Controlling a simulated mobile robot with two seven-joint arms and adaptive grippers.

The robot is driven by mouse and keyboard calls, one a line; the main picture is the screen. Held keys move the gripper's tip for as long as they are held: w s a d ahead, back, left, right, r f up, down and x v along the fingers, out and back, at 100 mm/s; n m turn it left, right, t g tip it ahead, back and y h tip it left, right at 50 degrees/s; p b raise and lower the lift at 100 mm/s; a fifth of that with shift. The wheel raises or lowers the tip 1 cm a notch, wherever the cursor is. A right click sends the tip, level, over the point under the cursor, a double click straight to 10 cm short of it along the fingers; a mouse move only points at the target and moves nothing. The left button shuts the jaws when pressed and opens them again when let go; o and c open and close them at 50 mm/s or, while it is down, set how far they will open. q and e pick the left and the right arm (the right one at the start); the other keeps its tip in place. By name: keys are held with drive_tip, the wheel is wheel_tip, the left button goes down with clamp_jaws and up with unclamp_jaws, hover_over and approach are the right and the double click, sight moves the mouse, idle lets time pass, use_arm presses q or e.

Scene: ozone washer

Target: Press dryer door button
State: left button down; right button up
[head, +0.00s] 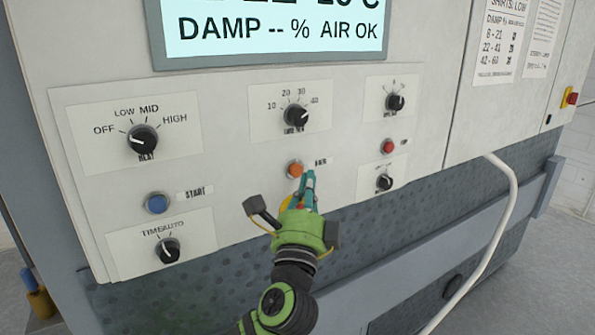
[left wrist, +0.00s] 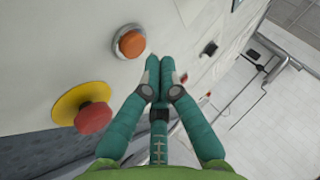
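The machine's control panel (head: 235,185) is pale and carries several buttons and knobs. An orange round button (head: 295,169) in a metal ring sits at the lower middle, beside a small label that is hard to read. My left gripper (head: 309,176) has its teal fingertips just right of this button in the head view. In the left wrist view the fingertips (left wrist: 160,62) are together and empty, to the right of and a little below the orange button (left wrist: 131,43). I cannot tell whether they touch the panel. My right gripper is out of view.
A red mushroom button (left wrist: 93,117) on a yellow disc is below the orange one, mostly hidden by my gripper in the head view. A blue START button (head: 157,203), red button (head: 388,146) and black knobs (head: 142,138) surround. A white pipe (head: 505,210) runs down at right.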

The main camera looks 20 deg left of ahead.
use_arm(q)
drive_tip(key=s+d, duration=0.2)
drive_tip(key=d, duration=0.1)
drive_tip(key=shift+s+d, duration=0.3)
drive_tip(key=shift+s, duration=0.1)
idle(0.5)
